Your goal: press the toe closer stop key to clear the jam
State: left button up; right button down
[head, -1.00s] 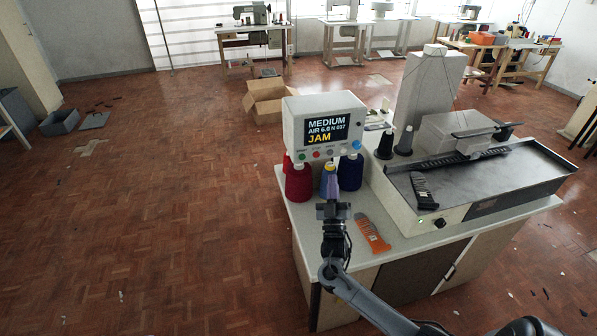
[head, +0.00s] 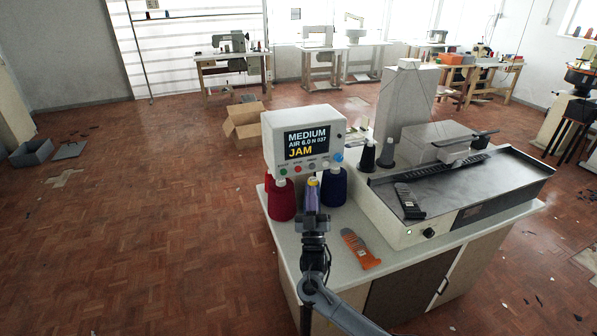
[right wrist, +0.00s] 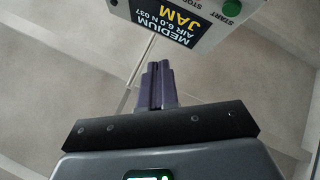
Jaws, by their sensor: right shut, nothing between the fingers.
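The toe closer's control box (head: 303,140) stands on the worktable, its screen reading MEDIUM, AIR 6.0 N 037 and JAM. The red stop key (head: 298,169) is in the row under the screen, right of the green start key (head: 283,171). My right gripper (head: 312,188) is shut and empty, its purple fingers pointing at the box from just below and right of the stop key, apart from it. In the right wrist view the shut fingers (right wrist: 155,76) sit below the box's screen (right wrist: 172,15); the green start key (right wrist: 231,8) shows, the stop key does not. My left gripper is out of view.
Red (head: 281,200) and blue (head: 333,187) thread cones flank my fingers under the box. An orange-and-grey sock (head: 360,250) lies on the tabletop. The toe closer's metal trough (head: 470,185), with a dark sock (head: 409,201) on it, is at the right.

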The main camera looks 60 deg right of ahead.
aim_at(298, 169)
pick_arm(q)
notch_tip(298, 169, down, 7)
jog(key=b, duration=0.6)
jog(key=shift+b, duration=0.35)
pick_arm(e)
jog(key=w+d, duration=0.5)
jog(key=w, duration=0.2)
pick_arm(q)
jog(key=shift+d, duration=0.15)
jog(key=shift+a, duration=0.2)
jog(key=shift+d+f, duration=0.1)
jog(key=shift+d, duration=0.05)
pick_arm(e)
jog(key=shift+d, duration=0.1)
dwell(0.5)
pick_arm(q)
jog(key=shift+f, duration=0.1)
pick_arm(e)
jog(key=shift+w, duration=0.1)
pick_arm(q)
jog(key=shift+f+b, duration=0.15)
jog(key=shift+b, duration=0.2)
pick_arm(e)
jog(key=shift+w+d, duration=0.2)
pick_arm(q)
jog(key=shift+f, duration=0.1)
